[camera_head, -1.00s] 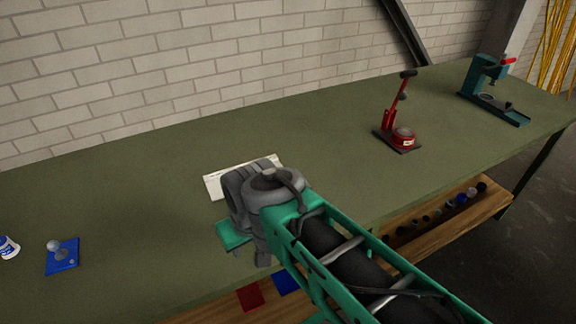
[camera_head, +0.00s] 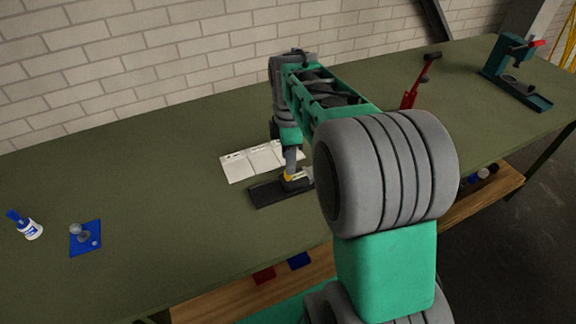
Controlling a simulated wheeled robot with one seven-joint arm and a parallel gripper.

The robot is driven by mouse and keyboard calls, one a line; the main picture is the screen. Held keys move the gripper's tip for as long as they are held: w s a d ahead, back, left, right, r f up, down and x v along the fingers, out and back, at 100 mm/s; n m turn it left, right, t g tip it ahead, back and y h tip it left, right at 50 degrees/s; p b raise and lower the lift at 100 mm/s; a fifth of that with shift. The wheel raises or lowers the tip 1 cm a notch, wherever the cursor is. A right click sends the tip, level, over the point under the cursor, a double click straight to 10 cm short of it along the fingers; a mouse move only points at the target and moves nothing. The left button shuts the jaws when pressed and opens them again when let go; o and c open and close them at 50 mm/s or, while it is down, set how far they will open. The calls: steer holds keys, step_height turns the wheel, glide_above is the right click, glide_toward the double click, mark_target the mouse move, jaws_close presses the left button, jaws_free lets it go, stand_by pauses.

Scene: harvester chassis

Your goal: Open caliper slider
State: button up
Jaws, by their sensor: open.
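My gripper (camera_head: 296,184) points down at the end of my green and grey arm, low over a dark flat case or mat (camera_head: 264,195) on the green workbench. It is small in view and its fingers are hard to make out, but it is open. A small yellow part (camera_head: 288,177) shows right beside it; I cannot tell whether it belongs to the gripper. I cannot make out a caliper or its slider. My arm hides the right end of the dark case.
A white sheet or panel (camera_head: 238,168) lies just behind the case. A blue plate with a grey knob (camera_head: 88,243) and a blue-and-white bottle (camera_head: 31,230) stand left.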

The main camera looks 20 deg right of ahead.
step_height(320, 180, down, 4)
steer(key=shift+f, duration=0.15)
steer(key=shift+c, duration=0.5)
jaws_close()
stand_by(0.9)
